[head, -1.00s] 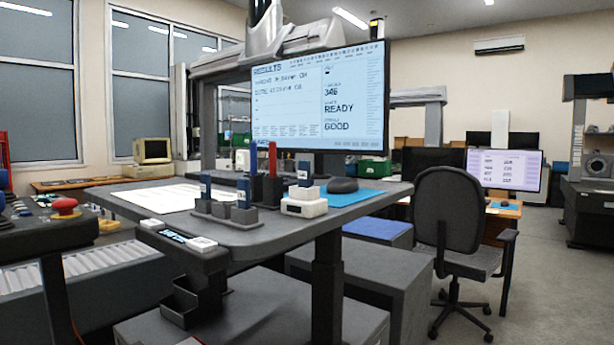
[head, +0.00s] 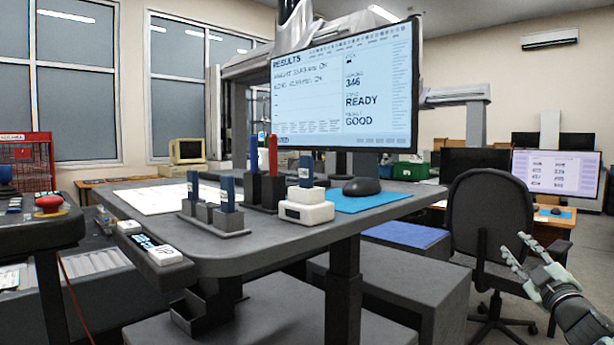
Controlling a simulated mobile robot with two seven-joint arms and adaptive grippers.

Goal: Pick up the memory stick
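Several small dark-blue sticks that look like memory sticks stand upright on the grey table (head: 290,245). One blue stick (head: 227,193) and another blue stick (head: 193,184) stand in a low dark-grey slotted holder (head: 215,220). A third blue stick (head: 306,174) stands in a white block-shaped device (head: 306,207) to the right. I cannot tell which one the task means. My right gripper (head: 513,249) is at the lower right, in front of the chair, well away from the table objects. Its fingers are apart with nothing between them. My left gripper is not in view.
A dark holder (head: 266,190) with a red and a blue marker stands behind the slotted holder. A black mouse (head: 361,186) lies on a blue mat (head: 366,203). A large results monitor (head: 345,88) rises behind. An office chair (head: 490,225) stands right of the table.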

